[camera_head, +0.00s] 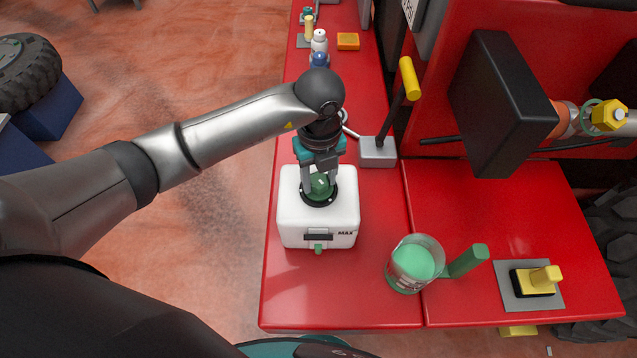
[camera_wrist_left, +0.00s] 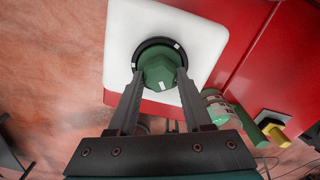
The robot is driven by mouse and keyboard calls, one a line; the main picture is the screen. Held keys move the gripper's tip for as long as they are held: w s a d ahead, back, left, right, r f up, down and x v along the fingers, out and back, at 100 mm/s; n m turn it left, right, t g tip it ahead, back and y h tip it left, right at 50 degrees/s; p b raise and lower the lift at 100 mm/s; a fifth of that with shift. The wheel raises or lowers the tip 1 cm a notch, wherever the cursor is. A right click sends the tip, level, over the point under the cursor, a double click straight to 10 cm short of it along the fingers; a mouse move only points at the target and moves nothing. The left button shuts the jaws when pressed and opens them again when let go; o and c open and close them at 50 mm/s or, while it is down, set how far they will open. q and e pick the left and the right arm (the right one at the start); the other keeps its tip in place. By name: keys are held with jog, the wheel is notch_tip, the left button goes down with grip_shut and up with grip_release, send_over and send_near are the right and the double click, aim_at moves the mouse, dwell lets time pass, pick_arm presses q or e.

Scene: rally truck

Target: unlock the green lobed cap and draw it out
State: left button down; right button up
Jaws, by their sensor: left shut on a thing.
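The green lobed cap (camera_head: 319,185) sits in a black ring (camera_head: 320,201) on top of a white box (camera_head: 340,218) on the red surface. My left gripper (camera_head: 319,184) comes down from above and is shut on the cap, one finger on each side. In the left wrist view the cap (camera_wrist_left: 160,70) lies between the two fingertips, and pale marks show on the cap and the ring. The cap is still within the ring, and the fingers hide part of its sides. My right gripper is not in view.
A clear jug with green contents (camera_head: 412,264) and a green handle stands right of the box. A yellow-handled lever (camera_head: 409,80) rises behind it. Bottles (camera_head: 319,42) stand at the back. A yellow and black part (camera_head: 535,281) lies on a grey plate at the right.

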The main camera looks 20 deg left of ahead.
aim_at(319, 180)
pick_arm(q)
jog(key=shift+r, duration=0.2)
jog(key=shift+r+p, duration=1.1)
jog(key=shift+r, duration=0.05)
jog(key=c, duration=0.9)
grip_release()
grip_shut()
jog(key=shift+r+p, duration=1.95)
jog(key=shift+r, duration=0.55)
